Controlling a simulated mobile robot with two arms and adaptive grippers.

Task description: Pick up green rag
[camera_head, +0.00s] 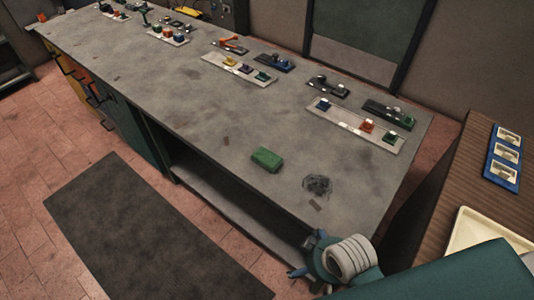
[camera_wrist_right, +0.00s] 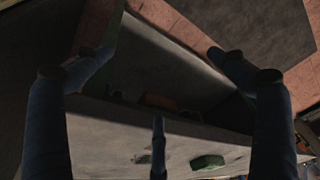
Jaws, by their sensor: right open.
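The green rag (camera_head: 267,159) is a small folded block lying on the grey workbench (camera_head: 205,100), near its front edge. It also shows in the right wrist view as a green patch (camera_wrist_right: 207,162) at the bottom, beyond the fingers. My right gripper (camera_head: 307,254) is at the near end of the bench, below and to the right of the rag and well apart from it. In the right wrist view its fingers (camera_wrist_right: 160,88) are spread with nothing between them. My left gripper is not in view.
A dark wiry clump (camera_head: 317,184) and a small tan piece (camera_head: 315,205) lie right of the rag. Trays with coloured parts (camera_head: 355,126) line the back. An open shelf (camera_head: 230,200) is under the bench top. A brown side table (camera_head: 450,190) stands at right.

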